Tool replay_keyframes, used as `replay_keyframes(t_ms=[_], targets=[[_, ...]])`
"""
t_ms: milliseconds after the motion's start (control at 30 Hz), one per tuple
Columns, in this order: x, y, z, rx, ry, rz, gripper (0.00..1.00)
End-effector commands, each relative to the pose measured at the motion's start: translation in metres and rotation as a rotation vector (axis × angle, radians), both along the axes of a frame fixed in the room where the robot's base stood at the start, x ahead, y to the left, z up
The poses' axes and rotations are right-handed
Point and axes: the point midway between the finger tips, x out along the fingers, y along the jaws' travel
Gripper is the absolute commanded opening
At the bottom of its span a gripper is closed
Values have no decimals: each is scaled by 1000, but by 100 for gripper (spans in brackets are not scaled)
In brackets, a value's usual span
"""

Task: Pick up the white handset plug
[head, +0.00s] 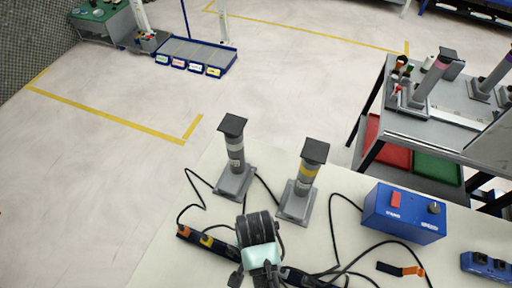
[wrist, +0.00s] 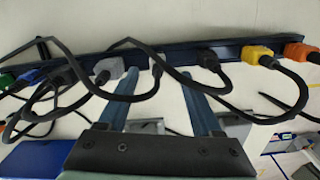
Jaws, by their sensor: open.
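A dark power strip (wrist: 225,48) holds a row of plugs in the wrist view. Cables cross over and between the fingers. In the head view my gripper hides the middle of the strip, and the white plug cannot be made out.
A blue box (head: 404,214) is at right.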

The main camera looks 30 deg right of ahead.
Motion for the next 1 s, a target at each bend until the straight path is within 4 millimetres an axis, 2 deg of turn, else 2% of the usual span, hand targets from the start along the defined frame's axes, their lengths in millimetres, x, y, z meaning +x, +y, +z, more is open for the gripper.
replay_keyframes(t_ms=[100, 200, 533, 900, 1000], targets=[[-8, 3, -18, 2, 5, 0, 66], [-6, 2, -31, 1, 3, 0, 66], [-6, 2, -37, 0, 0, 0, 64], [-6, 2, -37, 0, 0, 0, 0], [-6, 2, -37, 0, 0, 0, 0]])
